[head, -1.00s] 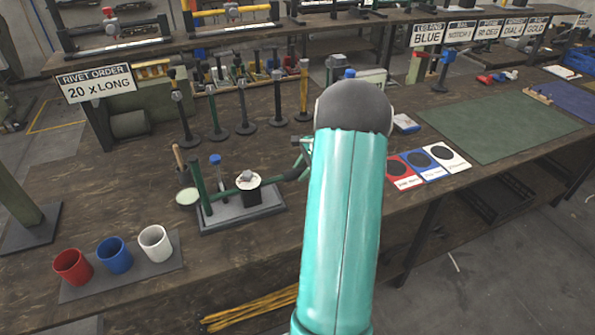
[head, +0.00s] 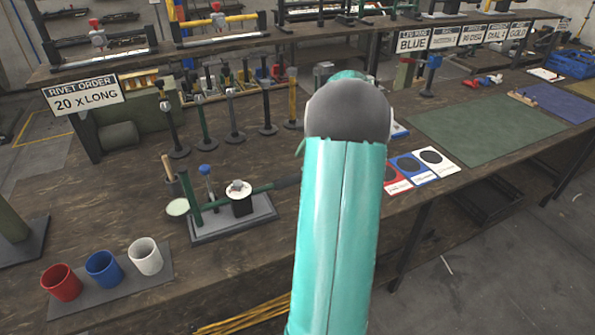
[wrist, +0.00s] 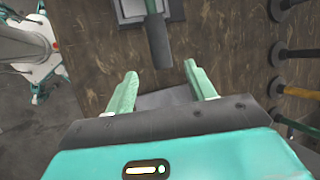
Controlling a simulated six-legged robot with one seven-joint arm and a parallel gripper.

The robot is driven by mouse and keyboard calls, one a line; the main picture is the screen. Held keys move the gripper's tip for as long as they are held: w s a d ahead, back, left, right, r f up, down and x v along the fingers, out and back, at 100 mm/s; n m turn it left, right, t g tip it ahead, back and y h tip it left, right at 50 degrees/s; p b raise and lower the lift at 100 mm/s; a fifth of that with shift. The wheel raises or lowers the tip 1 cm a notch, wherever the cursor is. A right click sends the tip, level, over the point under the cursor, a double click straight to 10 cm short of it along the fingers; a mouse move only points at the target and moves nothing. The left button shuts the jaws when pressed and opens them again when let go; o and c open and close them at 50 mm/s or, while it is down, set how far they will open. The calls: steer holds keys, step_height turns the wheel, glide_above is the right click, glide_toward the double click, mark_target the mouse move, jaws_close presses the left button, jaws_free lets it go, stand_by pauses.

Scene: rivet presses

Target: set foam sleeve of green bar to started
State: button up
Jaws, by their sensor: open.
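The green bar (head: 268,186) extends to the right from a small press on a grey base (head: 235,222). Its dark foam sleeve (head: 287,182) covers the bar's outer end, and my arm hides part of it in the head view. In the wrist view the sleeve (wrist: 159,45) hangs down from the top, with a bit of the green bar (wrist: 151,6) above it. My gripper (wrist: 160,75) is open and empty. The sleeve's tip points into the gap between the two pale green fingers; I see no contact. My gripper is mostly hidden behind my arm in the head view.
Red (head: 62,282), blue (head: 104,268) and white (head: 146,256) cups stand on a mat at front left. Several upright bars on round stands (head: 235,137) are behind the press. Cards (head: 412,167) and a green mat (head: 485,125) lie to the right.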

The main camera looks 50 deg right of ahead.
steer(key=shift+v, duration=2.4)
steer(key=w+a+r+n, duration=0.2)
steer(key=a+r+n, duration=0.1)
steer(key=a, duration=0.5)
steer(key=w+a+r+n+g+h, duration=0.1)
steer(key=w+a+r+n, duration=0.15)
steer(key=a, duration=0.65)
steer(key=w+a+r+n, duration=0.1)
steer(key=a+r+n, duration=0.3)
steer(key=a, duration=0.4)
steer(key=s+a+n, duration=0.4)
steer(key=a, duration=0.3)
steer(key=s+a+n+t+h, duration=0.1)
steer(key=s+a+n, duration=0.3)
steer(key=a, duration=0.4)
steer(key=s+a+n, duration=0.4)
steer(key=a+n, duration=0.1)
steer(key=a, duration=0.3)
steer(key=shift+s+a+f+t, duration=0.25)
steer(key=shift+s+t, duration=0.05)
steer(key=shift+s, duration=0.05)
